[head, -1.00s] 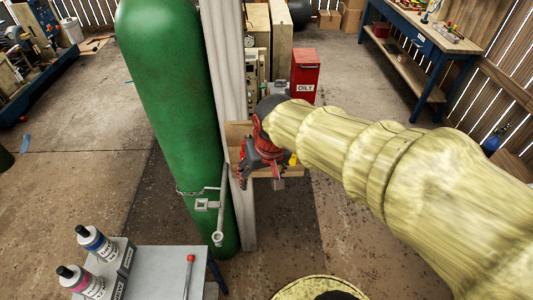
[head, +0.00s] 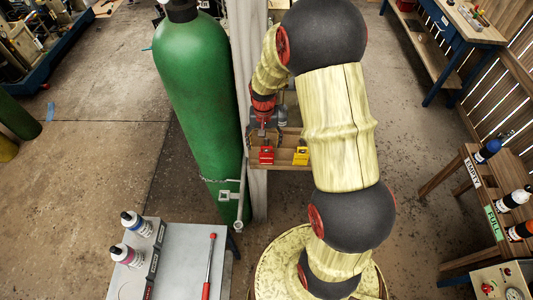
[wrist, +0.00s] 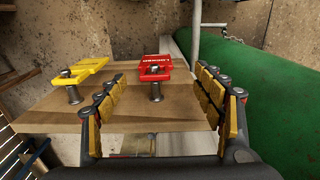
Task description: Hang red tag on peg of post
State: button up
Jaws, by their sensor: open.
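The red tag (head: 266,155) is at the left end of a wooden board on the post (head: 257,190). In the wrist view the red tag (wrist: 156,66) lies at the far edge of the board, at a metal peg (wrist: 155,92). I cannot tell whether its hole is around the peg. My gripper (wrist: 160,80) is open and empty, with one finger on each side of the peg. In the head view my gripper (head: 264,122) is just behind the red tag. A yellow tag (head: 300,156) is at the board's other peg; it also shows in the wrist view (wrist: 80,72).
A green gas cylinder (head: 198,90) stands close beside the post, held by a chain (head: 215,181). A grey table (head: 190,262) with bottles and a red-handled tool is at the front left. A wooden rack (head: 478,185) stands right. Floor between is clear.

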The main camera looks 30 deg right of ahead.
aim_at(267, 148)
jog(key=f, duration=0.2)
jog(key=f+p, duration=0.1)
jog(key=f, duration=0.1)
jog(key=d+f, duration=0.1)
jog(key=f, duration=0.1)
jog(key=shift+f, duration=0.55)
jog(key=shift+c, duration=0.3)
jog(key=c, duration=1.1)
jog(key=shift+c, duration=0.4)
